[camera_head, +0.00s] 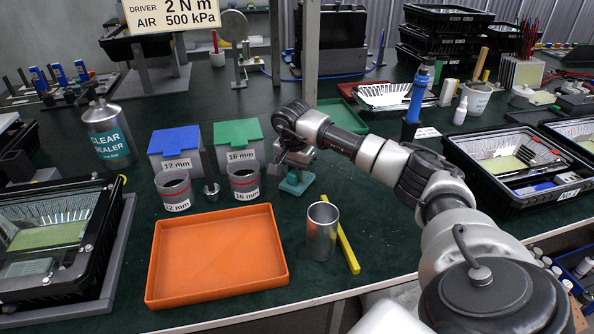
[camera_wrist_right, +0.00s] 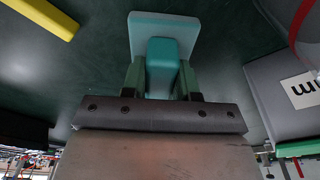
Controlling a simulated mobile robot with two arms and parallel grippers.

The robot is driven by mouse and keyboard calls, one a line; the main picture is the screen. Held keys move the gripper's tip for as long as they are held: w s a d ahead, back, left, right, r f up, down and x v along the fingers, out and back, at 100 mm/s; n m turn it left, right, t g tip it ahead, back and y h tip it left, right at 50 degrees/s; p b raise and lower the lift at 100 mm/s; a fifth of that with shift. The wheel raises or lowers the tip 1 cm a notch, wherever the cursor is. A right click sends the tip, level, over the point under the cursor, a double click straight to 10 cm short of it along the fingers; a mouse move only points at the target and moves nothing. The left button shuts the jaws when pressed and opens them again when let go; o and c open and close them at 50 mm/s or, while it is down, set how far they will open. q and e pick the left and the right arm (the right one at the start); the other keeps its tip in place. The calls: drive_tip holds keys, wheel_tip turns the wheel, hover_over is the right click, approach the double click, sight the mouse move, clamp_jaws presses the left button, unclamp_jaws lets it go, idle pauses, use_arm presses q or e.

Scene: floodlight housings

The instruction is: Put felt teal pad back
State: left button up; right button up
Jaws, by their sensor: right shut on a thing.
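The teal pad (camera_head: 294,186) is a flat plate with a block-shaped grip on top. It is at the middle of the green work surface, right of the grey 16 mm bin. In the right wrist view the pad's plate (camera_wrist_right: 143,32) lies beyond the fingers and its block stands between them. My right gripper (camera_head: 298,173) is shut on the block; its two green fingers (camera_wrist_right: 162,80) press its sides. I cannot tell whether the plate touches the surface. My left gripper is not in view.
Left of the pad stand the 16 mm cup (camera_head: 244,182) and the green-lidded bin (camera_head: 239,133).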

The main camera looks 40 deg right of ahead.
sight(294, 172)
drive_tip(key=shift+f, duration=0.1)
drive_tip(key=o, duration=0.9)
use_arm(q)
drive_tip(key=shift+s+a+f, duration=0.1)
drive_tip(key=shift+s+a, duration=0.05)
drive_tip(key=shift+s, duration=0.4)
use_arm(e)
drive_tip(key=shift+r, duration=0.45)
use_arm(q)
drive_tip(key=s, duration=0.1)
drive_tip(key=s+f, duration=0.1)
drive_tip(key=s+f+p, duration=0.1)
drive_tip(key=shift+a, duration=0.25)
use_arm(e)
wheel_tip(294, 172, up, 11)
drive_tip(key=a, duration=0.1)
drive_tip(key=shift+s+a+r, duration=0.15)
drive_tip(key=shift+s+a, duration=0.1)
drive_tip(key=shift+a, duration=0.1)
